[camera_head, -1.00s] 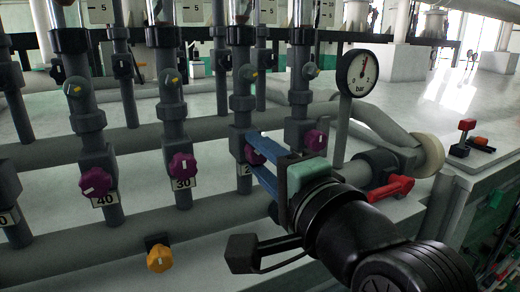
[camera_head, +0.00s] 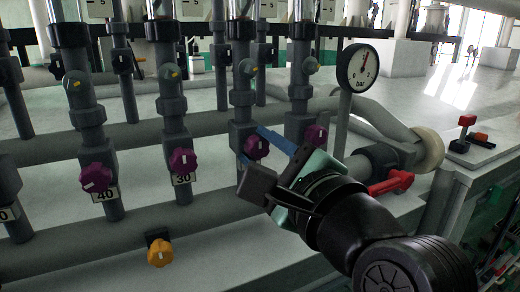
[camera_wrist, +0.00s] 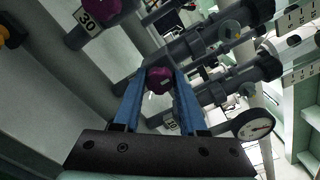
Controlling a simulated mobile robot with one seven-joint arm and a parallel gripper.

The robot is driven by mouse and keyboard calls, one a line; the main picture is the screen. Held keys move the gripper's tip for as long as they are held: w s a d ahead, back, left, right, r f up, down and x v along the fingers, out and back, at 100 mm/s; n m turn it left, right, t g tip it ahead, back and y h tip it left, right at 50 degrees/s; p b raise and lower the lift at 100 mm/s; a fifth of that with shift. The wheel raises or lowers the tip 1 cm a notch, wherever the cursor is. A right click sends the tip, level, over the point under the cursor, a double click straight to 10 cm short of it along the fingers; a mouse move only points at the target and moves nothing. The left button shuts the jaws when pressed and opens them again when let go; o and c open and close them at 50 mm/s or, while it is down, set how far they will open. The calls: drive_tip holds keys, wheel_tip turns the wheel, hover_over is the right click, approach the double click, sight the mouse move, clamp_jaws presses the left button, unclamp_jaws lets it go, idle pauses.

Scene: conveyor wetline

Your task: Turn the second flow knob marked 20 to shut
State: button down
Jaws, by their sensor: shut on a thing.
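The purple knob (camera_head: 256,147) sits on the third grey upright pipe from the left among those with purple knobs; its label is hidden behind my gripper in the head view. My gripper (camera_head: 268,143) is shut on this knob, with its blue fingers on either side of it. In the wrist view the knob (camera_wrist: 158,80) lies between the tips of the two blue fingers (camera_wrist: 157,88). A pale mark shows on the knob's face, but its exact angle is hard to read.
Purple knobs marked 40 (camera_head: 97,178) and 30 (camera_head: 182,162) stand left, another purple knob (camera_head: 316,137) close right. A pressure gauge (camera_head: 358,68), red lever (camera_head: 391,183) and yellow knob (camera_head: 160,252) are nearby. Grey pipes run close around my gripper.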

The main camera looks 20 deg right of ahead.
idle(0.4)
drive_tip(key=shift+c, duration=2.2)
unclamp_jaws()
drive_tip(key=shift+d, duration=0.1)
drive_tip(key=shift+s, duration=0.1)
drive_tip(key=s+b, duration=0.6)
drive_tip(key=s, duration=0.6)
drive_tip(key=shift+s+d, duration=0.2)
drive_tip(key=shift+s, duration=0.2)
